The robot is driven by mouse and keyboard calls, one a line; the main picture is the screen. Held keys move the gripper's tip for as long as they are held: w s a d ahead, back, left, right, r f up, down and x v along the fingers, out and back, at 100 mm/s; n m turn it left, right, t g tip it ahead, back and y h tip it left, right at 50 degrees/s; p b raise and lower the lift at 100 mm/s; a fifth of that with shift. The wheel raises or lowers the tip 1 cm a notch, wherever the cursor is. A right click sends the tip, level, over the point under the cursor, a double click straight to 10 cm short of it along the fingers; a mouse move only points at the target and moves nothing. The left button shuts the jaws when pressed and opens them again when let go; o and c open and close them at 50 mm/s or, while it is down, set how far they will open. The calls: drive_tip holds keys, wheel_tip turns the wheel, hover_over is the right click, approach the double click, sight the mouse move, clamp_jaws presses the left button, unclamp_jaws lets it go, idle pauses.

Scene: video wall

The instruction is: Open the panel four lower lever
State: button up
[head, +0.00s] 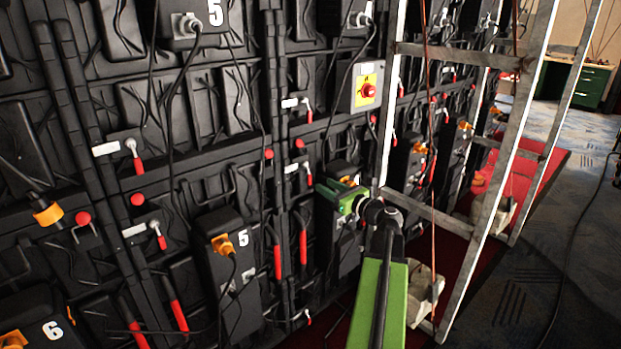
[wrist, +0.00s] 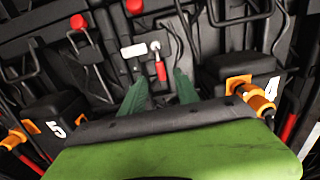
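The lower lever (head: 308,174) has a red handle and hangs down beside a white label, in the middle of the head view. It also shows in the wrist view (wrist: 160,70), beyond and between my fingertips. My gripper (head: 328,190) is green and open, just right of and below the lever in the head view. In the wrist view its two fingers (wrist: 160,88) stand apart, with the lever in the gap and no clear contact. The box marked 4 (wrist: 225,68) is to the right of the lever. An upper lever (head: 308,112) hangs above it.
A box marked 5 (head: 218,250) with an orange plug is left of the gripper. A metal frame (head: 500,180) stands close on the right. A red emergency button (head: 369,90) is above. Cables hang across the wall. Carpeted floor (head: 560,240) lies free at right.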

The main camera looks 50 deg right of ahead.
sight(311, 178)
drive_tip(key=w, duration=0.9)
drive_tip(key=shift+d, duration=0.3)
